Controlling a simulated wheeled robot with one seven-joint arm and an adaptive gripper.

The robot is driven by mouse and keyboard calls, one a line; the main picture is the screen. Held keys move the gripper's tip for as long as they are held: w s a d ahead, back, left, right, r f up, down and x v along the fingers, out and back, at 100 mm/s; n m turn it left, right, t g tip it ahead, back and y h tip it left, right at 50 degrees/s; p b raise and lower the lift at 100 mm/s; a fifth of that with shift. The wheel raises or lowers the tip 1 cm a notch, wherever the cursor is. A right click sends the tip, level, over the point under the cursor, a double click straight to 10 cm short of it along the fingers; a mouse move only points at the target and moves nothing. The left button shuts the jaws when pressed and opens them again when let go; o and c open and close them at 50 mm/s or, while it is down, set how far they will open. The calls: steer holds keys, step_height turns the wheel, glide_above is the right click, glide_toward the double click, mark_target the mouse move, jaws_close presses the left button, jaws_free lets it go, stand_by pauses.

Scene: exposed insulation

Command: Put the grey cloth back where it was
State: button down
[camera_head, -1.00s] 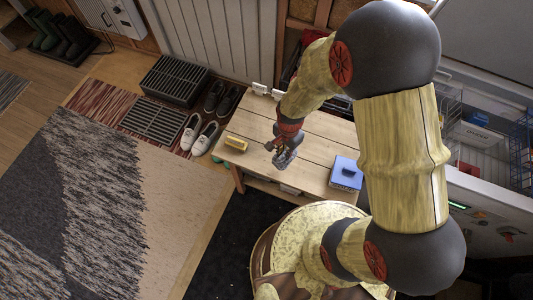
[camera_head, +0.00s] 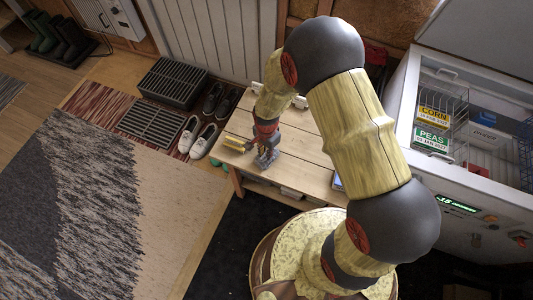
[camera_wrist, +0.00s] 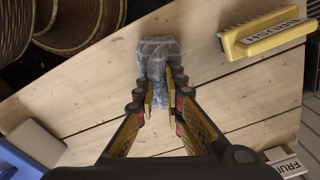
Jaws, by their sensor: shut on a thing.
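My gripper (camera_wrist: 158,92) is shut on the crumpled grey cloth (camera_wrist: 155,52) in the wrist view. The cloth is bunched between the fingers and spreads out beyond the tips. In the head view my gripper (camera_head: 267,150) is over the left part of the wooden bench (camera_head: 303,150), with the cloth (camera_head: 266,162) showing grey at its end. I cannot tell whether the cloth touches the boards.
A yellow brush (camera_head: 236,143) lies left of my gripper and also shows in the wrist view (camera_wrist: 265,35). A blue object (camera_head: 337,182) is mostly hidden behind my arm. Shoes (camera_head: 197,137) stand left of the bench. An open freezer (camera_head: 450,185) stands right. Bare boards surround the cloth.

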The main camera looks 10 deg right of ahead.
steer(key=shift+r, duration=0.1)
steer(key=shift+f, duration=0.2)
steer(key=c, duration=1.9)
jaws_free()
steer(key=shift+r, duration=0.15)
